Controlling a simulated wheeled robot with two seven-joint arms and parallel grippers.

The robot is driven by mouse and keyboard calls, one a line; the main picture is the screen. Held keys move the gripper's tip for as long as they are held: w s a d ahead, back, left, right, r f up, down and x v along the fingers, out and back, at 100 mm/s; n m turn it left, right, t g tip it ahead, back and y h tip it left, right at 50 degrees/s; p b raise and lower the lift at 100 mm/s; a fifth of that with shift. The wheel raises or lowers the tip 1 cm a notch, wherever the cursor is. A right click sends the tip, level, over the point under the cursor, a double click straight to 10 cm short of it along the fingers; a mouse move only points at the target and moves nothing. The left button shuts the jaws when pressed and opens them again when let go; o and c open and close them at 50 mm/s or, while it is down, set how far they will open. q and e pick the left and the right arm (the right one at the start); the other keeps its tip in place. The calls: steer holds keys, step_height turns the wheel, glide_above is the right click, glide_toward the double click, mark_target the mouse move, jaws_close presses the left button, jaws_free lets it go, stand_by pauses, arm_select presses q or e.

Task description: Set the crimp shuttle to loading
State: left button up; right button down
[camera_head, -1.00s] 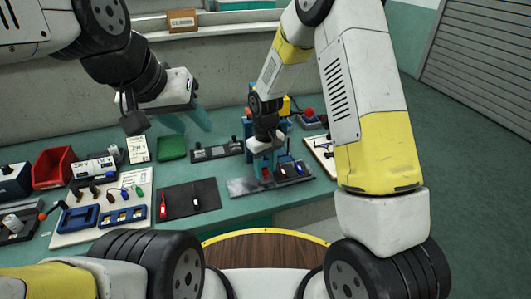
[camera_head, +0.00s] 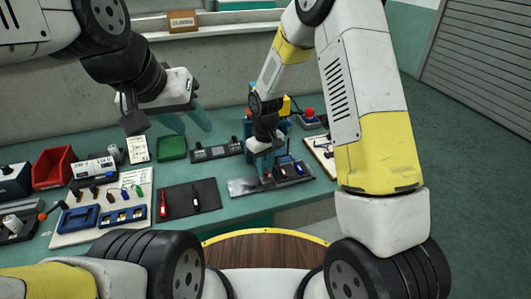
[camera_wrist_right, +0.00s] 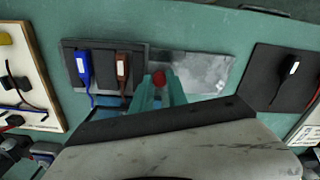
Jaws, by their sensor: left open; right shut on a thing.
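The crimp shuttle is a dark grey block (camera_wrist_right: 101,50) at the left end of a bare metal plate (camera_wrist_right: 208,72) in the right wrist view. A blue connector (camera_wrist_right: 84,68) and a brown one (camera_wrist_right: 122,66) lie in it. A red knob (camera_wrist_right: 159,79) is at its plate-side end. My right gripper (camera_wrist_right: 158,73) is shut on the red knob, with a teal finger on each side. In the head view the shuttle (camera_head: 303,177) is to the right of the plate (camera_head: 241,188). My left gripper (camera_head: 187,122) is open and empty above the back of the bench.
A black mat (camera_head: 178,207) with a red and a black connector lies left of the plate. A white board with blue holders (camera_head: 122,216), a red bin (camera_head: 53,167) and a green tray (camera_head: 172,148) are further left. A red button (camera_head: 309,112) stands behind.

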stand_by(0.8)
steer(key=s+a, duration=0.1)
steer(key=a, duration=0.3)
steer(key=s+a, duration=0.1)
steer(key=a, duration=0.3)
steer(key=s+a, duration=0.2)
steer(key=a, duration=0.2)
steer(key=shift+s+a, duration=0.1)
steer(key=shift+a, duration=0.3)
steer(key=c, duration=1.3)
jaws_free()
steer(key=shift+r, duration=0.1)
step_height(320, 180, up, 8)
